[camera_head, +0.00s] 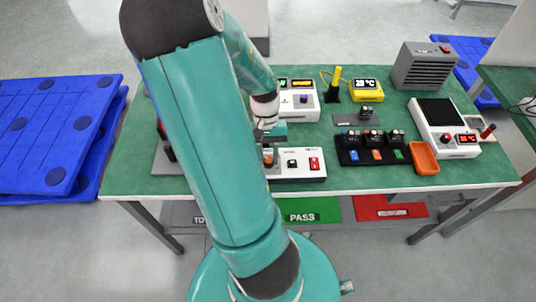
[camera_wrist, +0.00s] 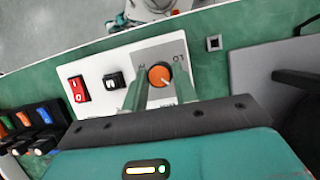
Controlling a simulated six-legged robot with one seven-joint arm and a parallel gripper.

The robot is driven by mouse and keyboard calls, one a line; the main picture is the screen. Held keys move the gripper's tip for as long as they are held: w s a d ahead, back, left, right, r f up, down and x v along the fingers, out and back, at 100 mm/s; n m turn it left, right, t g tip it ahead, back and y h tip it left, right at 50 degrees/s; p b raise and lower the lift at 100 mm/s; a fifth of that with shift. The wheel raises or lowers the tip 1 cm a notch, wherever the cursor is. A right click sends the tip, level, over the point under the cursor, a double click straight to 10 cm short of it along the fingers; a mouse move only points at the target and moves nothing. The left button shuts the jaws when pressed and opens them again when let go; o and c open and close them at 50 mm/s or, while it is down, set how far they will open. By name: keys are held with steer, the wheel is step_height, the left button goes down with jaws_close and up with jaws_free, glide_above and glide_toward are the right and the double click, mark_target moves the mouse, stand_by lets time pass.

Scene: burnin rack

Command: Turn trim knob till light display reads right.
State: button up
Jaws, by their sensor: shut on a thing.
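The trim knob (camera_wrist: 159,75) is orange with a dark rim. It sits on a white panel (camera_wrist: 120,65) with a grey patch and small lettering beside the knob. My gripper (camera_wrist: 160,80) is shut on the knob, with one teal finger on each side of it. In the head view my gripper (camera_head: 268,146) is over the left part of the white panel (camera_head: 300,179), and my arm hides part of that panel. A white unit (camera_head: 303,106) behind it has a small lit display (camera_head: 303,83), too small to read.
The panel also has a black switch (camera_wrist: 114,80) and a red switch (camera_wrist: 78,88). To the right are a black rack (camera_head: 350,157) with several modules, an orange tray (camera_head: 424,158) and a white device (camera_head: 440,140) with a red display. A yellow meter (camera_head: 367,91) stands at the back.

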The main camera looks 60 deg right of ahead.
steer(key=o, duration=1)
steer(key=shift+r, duration=0.1)
steer(key=v, duration=1.3)
steer(key=shift+w+r, duration=0.1)
steer(key=shift+r, duration=0.3)
